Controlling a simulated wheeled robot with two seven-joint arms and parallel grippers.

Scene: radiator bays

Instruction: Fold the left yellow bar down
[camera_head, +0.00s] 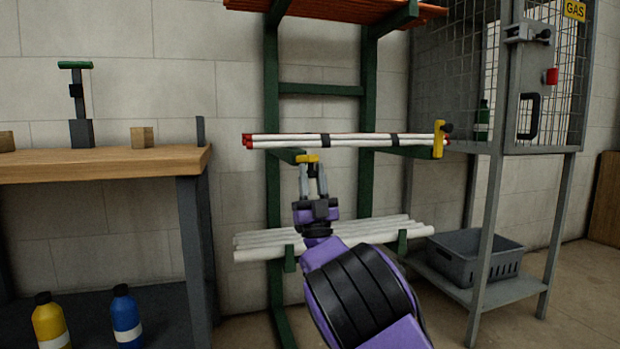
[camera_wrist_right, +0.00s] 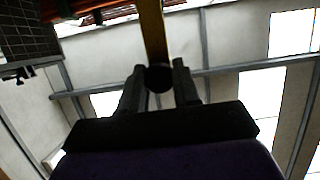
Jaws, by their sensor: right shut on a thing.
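The left yellow bar (camera_head: 306,158) is at the end of the left green rack arm (camera_head: 286,153). It sits low, just under the white pipes, and does not stand up in front of them. In the right wrist view the yellow bar (camera_wrist_right: 152,32) runs from the top edge down to a round black knob (camera_wrist_right: 158,78). My right gripper (camera_head: 313,174) is shut on this knob, one finger on each side. The right yellow bar (camera_head: 438,140) stands upright at the pipes' right end. My left gripper is out of view.
White pipes with red ends (camera_head: 345,140) lie on the upper arms, more white pipes (camera_head: 275,243) below. A wooden workbench (camera_head: 110,163) stands left. A wire-mesh gas cage (camera_head: 495,160) stands close on the right, a grey crate (camera_head: 470,260) under it.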

